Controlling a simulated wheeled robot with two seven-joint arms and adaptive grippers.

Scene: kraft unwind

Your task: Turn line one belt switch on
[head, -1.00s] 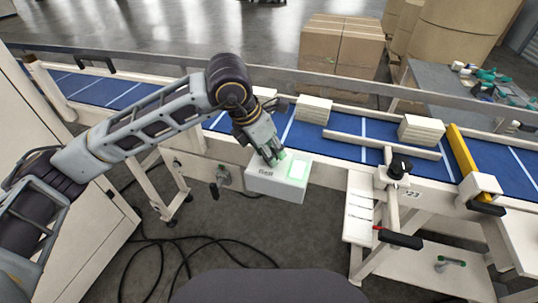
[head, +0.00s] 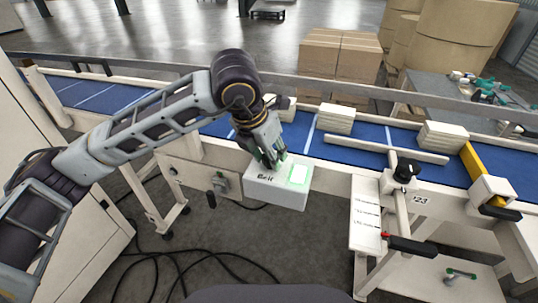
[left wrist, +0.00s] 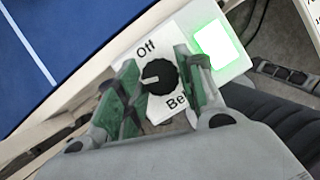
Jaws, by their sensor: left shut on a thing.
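The belt switch is a black round knob (left wrist: 160,77) with a white pointer line, on a white box (head: 277,198) fixed to the front of the conveyor. In the left wrist view, "Off" is printed above the knob and the label "Belt" is partly hidden below it. The pointer is toward the picture's left. My left gripper (head: 268,162) is at the box's top, its green-padded fingers on both sides of the knob in the left wrist view (left wrist: 160,85), shut on it. A lamp (head: 299,174) on the box glows green. My right gripper is not in view.
A blue belt (head: 350,152) carries white stacks (head: 336,119) behind the box. A yellow bar (head: 476,163) crosses it at right. A black-handled lever (head: 410,246) stands right of the box. Dark cables (head: 158,255) lie on the floor.

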